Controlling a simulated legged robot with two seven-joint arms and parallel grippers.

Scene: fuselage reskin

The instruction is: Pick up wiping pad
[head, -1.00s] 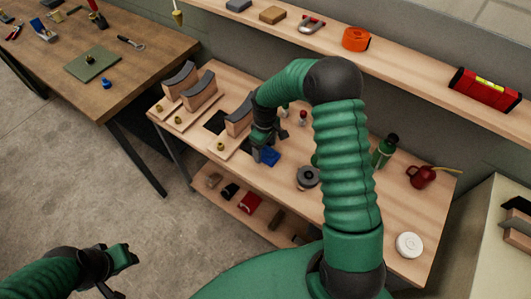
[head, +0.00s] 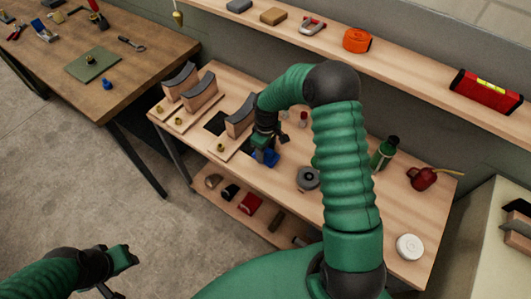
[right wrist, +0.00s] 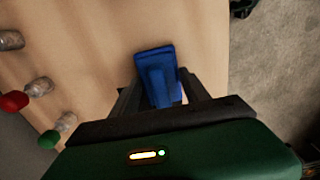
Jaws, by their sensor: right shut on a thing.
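The blue wiping pad (head: 267,159) is on the wooden workbench, just in front of the curved blocks. It has a raised grip on top and also shows in the right wrist view (right wrist: 157,70). My right gripper (head: 263,150) reaches down over it. In the right wrist view, its two dark fingers (right wrist: 160,98) are on either side of the pad's grip, shut on it. I cannot tell whether the pad touches the bench. My left gripper (head: 120,270) is at the lower left over the floor, away from the bench; its jaw state is unclear.
Curved blocks on wooden bases (head: 203,92) stand left of the pad. A grey round spool (head: 308,178), a green bottle (head: 384,151), a red oil can (head: 422,178) and a white disc (head: 409,246) are to the right. A lower shelf (head: 233,204) holds small items.

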